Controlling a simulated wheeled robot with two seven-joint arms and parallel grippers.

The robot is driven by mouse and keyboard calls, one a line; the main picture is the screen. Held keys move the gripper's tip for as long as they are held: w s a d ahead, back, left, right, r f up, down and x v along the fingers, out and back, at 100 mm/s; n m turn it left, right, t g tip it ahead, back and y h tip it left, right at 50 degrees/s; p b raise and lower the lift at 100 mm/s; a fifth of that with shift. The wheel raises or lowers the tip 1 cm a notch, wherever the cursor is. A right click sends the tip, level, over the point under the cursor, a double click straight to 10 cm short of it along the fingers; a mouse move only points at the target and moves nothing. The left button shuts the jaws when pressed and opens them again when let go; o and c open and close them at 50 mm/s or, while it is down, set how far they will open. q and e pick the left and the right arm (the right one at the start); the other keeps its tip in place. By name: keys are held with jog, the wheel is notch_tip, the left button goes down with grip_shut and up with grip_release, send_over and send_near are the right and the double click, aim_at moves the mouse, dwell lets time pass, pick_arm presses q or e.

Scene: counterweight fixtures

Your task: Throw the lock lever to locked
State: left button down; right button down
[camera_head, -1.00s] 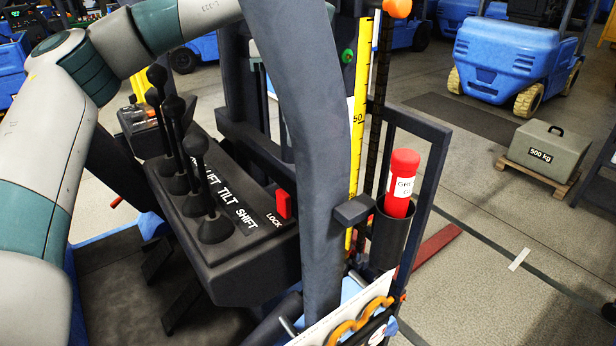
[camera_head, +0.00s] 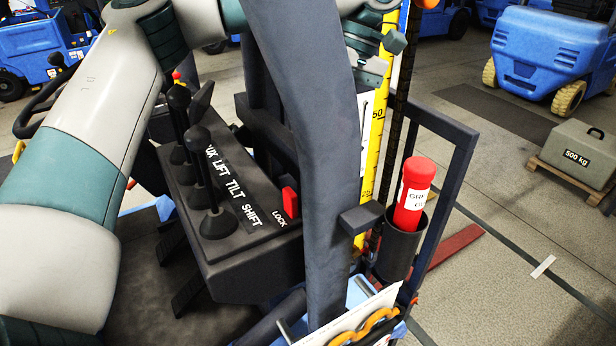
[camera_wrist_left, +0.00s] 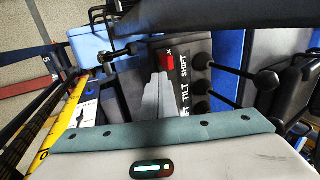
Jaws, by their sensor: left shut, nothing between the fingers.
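The red lock lever (camera_head: 290,202) stands up from the dark console (camera_head: 252,270), beside the white LOCK label (camera_head: 279,219). It also shows in the wrist view (camera_wrist_left: 166,62), just beyond my fingertips. My left gripper (camera_head: 371,76) is at the top of the head view, to the right of the dark pillar, which hides part of my arm. In the wrist view its grey fingers (camera_wrist_left: 160,82) are together and empty, pointing towards the lever. In the head view the gripper is well above and apart from the lever. My right gripper is out of view.
Several black ball-topped levers (camera_head: 198,180) stand left of the lock lever. The dark pillar (camera_head: 318,150) rises close to its right. A yellow scale (camera_head: 377,130) and a red cylinder (camera_head: 414,192) in a holder stand further right.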

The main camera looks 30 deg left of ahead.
aim_at(290, 203)
pick_arm(q)
jog(key=p+x, duration=0.3)
jog(key=x, duration=0.7)
jog(key=shift+p, duration=0.4)
jog(key=shift+f, duration=0.1)
jog(key=shift+w, duration=0.15)
